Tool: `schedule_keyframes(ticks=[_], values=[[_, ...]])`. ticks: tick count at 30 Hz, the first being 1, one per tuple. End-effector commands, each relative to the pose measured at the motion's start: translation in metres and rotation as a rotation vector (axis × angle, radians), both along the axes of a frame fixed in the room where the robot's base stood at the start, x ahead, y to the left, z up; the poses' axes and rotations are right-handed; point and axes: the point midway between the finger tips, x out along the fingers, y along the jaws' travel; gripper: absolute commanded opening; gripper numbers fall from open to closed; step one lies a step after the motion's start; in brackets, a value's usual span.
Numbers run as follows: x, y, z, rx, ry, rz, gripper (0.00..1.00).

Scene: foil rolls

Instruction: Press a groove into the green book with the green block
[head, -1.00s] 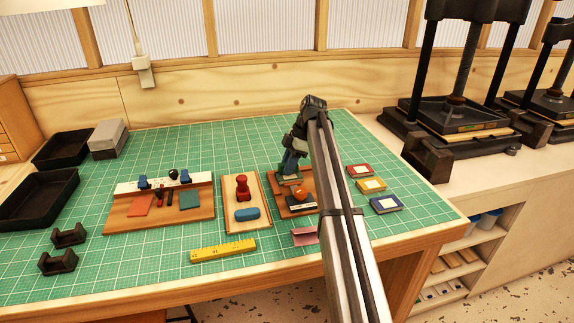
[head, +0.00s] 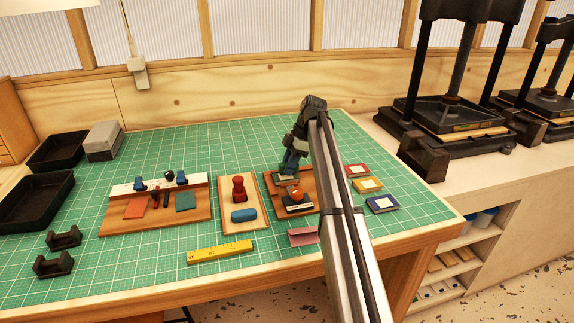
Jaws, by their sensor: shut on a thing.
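My gripper (head: 290,170) is at the far left part of a brown wooden board (head: 277,204), pointing down and shut on a small greenish piece, which I take for the green block. Its fingers and my arm hide most of it. A flat, greenish, book-like piece with a pale top, which I take for the green book (head: 283,179), lies on that board right under the gripper. The block looks at or very near the book; I cannot tell whether they touch, and no groove can be made out at this size.
An orange-knobbed dark piece (head: 297,199) stands close in front. Red (head: 357,170), yellow (head: 367,186) and blue (head: 382,204) books lie to the right. A board with a red knob (head: 238,188) and blue block (head: 243,215) is left. A yellow ruler (head: 219,252) lies in front.

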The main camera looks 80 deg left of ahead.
Motion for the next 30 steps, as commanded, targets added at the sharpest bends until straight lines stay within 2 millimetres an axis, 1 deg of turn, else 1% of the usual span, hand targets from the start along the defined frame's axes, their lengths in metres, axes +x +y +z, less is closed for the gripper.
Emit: schedule_keyframes(ticks=[8,20,30], values=[[0.002,0.0,-0.001,-0.001,-0.001,-0.001,0.05],[-0.006,0.0,-0.001,0.0,0.0,0.0,0.05],[-0.009,0.0,-0.001,-0.001,0.0,0.0,0.05]])
